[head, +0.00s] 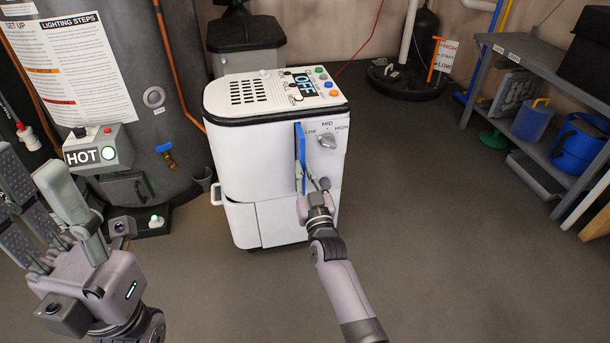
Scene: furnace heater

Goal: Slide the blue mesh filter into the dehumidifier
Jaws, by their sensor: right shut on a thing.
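The dehumidifier (275,160) is a white box on the floor in the middle of the head view, with a black-edged top panel and a display reading OFF. The blue mesh filter (299,145) shows edge-on as a narrow upright blue strip at the dehumidifier's front, beside the LOW-MID-HIGH knob. I cannot tell how much of it is inside the slot. My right gripper (313,186) is shut on the filter's lower part; its fingers partly hide it. My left gripper (48,205) is empty, with its fingers apart, at the lower left.
A grey tank (110,70) with a HOT box (97,150) stands at the left. A grey shelf (545,70) holding blue containers (578,145) stands at the right. A black pump basin (408,80) is at the back. The floor (440,220) right of the dehumidifier is clear.

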